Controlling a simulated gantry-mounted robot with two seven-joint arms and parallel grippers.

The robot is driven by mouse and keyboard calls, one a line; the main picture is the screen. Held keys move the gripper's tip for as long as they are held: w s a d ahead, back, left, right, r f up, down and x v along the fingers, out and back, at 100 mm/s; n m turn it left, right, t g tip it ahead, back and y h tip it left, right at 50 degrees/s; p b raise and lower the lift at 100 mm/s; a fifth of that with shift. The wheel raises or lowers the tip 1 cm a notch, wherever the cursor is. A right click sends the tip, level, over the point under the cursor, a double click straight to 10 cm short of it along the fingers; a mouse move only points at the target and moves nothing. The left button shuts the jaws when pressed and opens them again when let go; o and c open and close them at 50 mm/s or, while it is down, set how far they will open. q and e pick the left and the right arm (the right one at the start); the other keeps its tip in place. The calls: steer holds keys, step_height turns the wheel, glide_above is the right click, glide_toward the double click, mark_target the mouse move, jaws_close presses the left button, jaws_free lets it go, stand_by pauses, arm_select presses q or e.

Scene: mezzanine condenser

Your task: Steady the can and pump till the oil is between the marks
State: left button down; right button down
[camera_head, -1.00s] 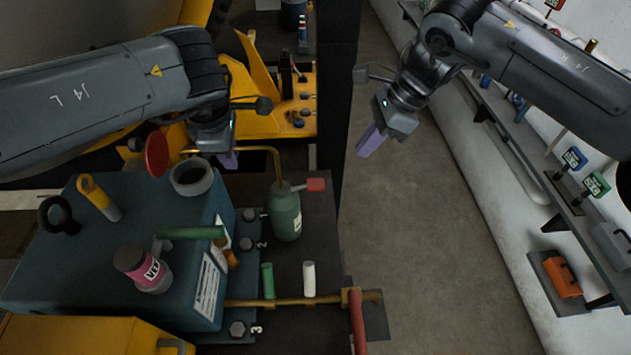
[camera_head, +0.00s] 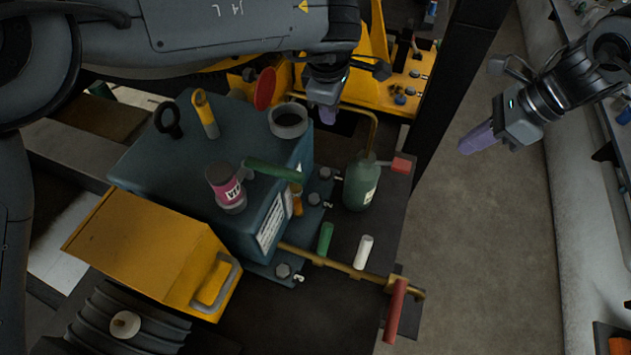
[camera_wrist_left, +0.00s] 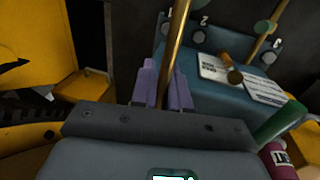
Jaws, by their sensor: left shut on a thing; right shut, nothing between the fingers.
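The green oil can (camera_head: 360,186) stands upright on the dark bench right of the blue condenser box (camera_head: 225,150). Its red lever (camera_head: 401,165) sticks out to the right. Its thin brass spout (camera_head: 374,130) rises and bends left to my left gripper (camera_head: 327,115). In the left wrist view the spout (camera_wrist_left: 178,45) runs between the purple fingers (camera_wrist_left: 163,88), which are shut on it. The can body is outside that view. My right gripper (camera_head: 478,138) is shut and empty, right of the can and apart from it. I cannot make out the oil level or marks.
An open dark ring (camera_head: 289,119), a red disc (camera_head: 265,89) and a pink-labelled jar (camera_head: 226,188) are on or by the box. A brass pipe (camera_head: 330,262) with a red handle (camera_head: 395,312) crosses the bench front. Clear floor (camera_head: 470,250) lies right.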

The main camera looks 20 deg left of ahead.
stand_by(0.3)
arm_select(q)
steer(key=c, duration=1)
jaws_free()
steer(key=shift+c, duration=0.2)
